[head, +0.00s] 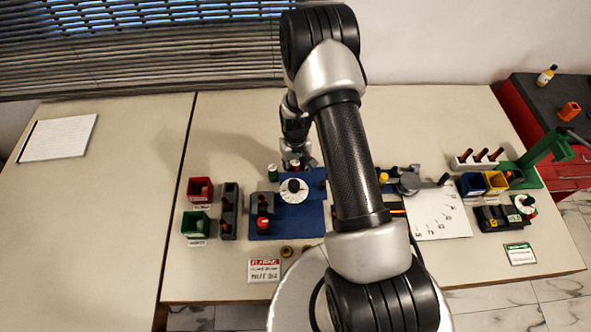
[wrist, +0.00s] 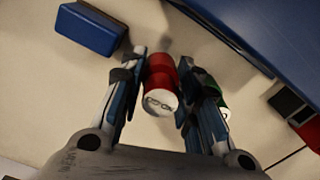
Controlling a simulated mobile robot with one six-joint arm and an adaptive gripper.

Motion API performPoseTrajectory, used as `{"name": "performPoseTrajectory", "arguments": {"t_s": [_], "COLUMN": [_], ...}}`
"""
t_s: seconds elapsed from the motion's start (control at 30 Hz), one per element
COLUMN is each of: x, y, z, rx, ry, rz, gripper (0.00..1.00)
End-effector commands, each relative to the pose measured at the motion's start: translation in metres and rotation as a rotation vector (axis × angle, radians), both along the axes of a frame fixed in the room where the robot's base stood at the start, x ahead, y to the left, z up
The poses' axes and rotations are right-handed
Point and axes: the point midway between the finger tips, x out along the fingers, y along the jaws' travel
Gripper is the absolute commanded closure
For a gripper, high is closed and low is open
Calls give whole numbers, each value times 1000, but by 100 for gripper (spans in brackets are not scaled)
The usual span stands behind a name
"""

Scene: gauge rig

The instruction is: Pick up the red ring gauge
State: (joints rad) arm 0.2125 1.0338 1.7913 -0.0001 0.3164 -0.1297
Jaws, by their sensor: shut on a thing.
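The red ring gauge (wrist: 161,72) shows in the wrist view as a red cylinder with a pale, marked end face. It sits between the two fingers of my gripper (wrist: 160,62), which is shut on it. I cannot tell whether it touches the table. A green piece (wrist: 223,110) is partly hidden behind the right finger. In the head view my gripper (head: 296,163) is at the back edge of the blue base, and the red gauge cannot be made out clearly there. A green cylinder (head: 272,173) stands just left of my gripper.
The blue base (head: 312,221) carries a white dial (head: 294,191) and a red-topped part (head: 264,222). A blue block (wrist: 87,29) lies upper left in the wrist view. Red (head: 200,184) and green (head: 194,218) bins stand at left. The table behind my gripper is mostly clear.

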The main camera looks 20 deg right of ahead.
Motion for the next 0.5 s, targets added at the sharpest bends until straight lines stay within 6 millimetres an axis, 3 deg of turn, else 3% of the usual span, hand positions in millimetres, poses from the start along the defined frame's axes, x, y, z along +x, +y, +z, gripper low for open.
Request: {"name": "performPoseTrajectory", "arguments": {"t_s": [0.5], "x": [1], "y": [0], "z": [133], "rx": [0], "ry": [-3], "rz": [0], "gripper": [96]}}
